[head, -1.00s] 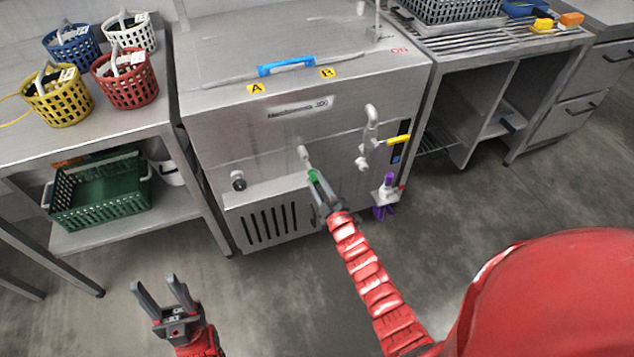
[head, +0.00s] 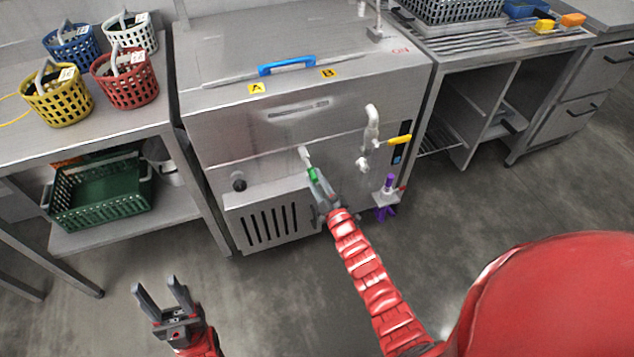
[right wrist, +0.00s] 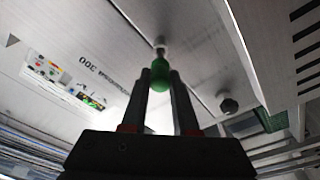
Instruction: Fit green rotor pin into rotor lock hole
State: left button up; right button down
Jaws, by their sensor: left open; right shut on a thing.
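The green rotor pin (head: 313,174) is between the fingertips of my right gripper (head: 318,188), in front of the steel machine's front panel. In the right wrist view the pin's rounded green body (right wrist: 160,72) shows between the two dark fingers. A small light fitting (head: 304,154) on the panel stands just beyond the pin's tip and also shows in the right wrist view (right wrist: 160,43). I cannot tell whether pin and fitting touch, and the hole itself is not visible. My left gripper (head: 160,292) is open and empty, low over the floor at the left.
A black knob (head: 239,183) and a vented box (head: 272,220) are left of the pin. Baskets, such as the red one (head: 126,82), stand on the left table. The floor in front is clear.

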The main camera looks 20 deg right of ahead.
aim_at(311, 170)
jog(key=shift+w+a+b, duration=0.1)
jog(key=shift+w+b, duration=0.8)
jog(key=shift+w, duration=1.2)
jog(key=c, duration=0.6)
grip_release()
